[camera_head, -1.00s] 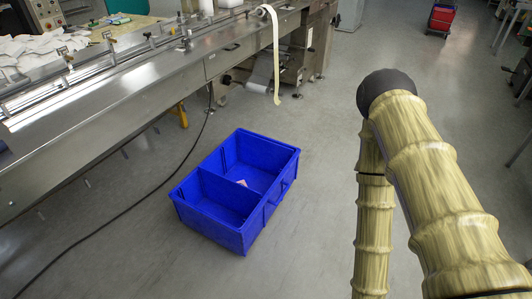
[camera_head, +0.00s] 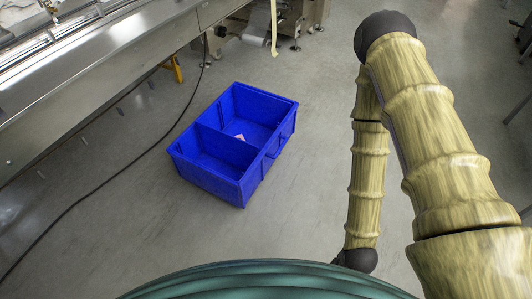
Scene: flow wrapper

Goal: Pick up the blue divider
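A blue divider (camera_head: 227,146) stands upright across the inside of a blue crate (camera_head: 216,184) and splits it into two compartments. The crate sits on the grey floor, left of the picture's middle. A small pinkish-white piece (camera_head: 240,137) lies in the far compartment, close to the divider. The floor of the near compartment is partly hidden by its walls; nothing shows in it. My arm, with a wood-like surface, rises on the right side, apart from the crate. My gripper is not in view.
A long steel machine (camera_head: 110,65) runs along the left and top. A black cable (camera_head: 110,180) lies on the floor left of the crate. A yellow foot (camera_head: 176,68) stands under the machine. Bare floor lies around the crate's front and right.

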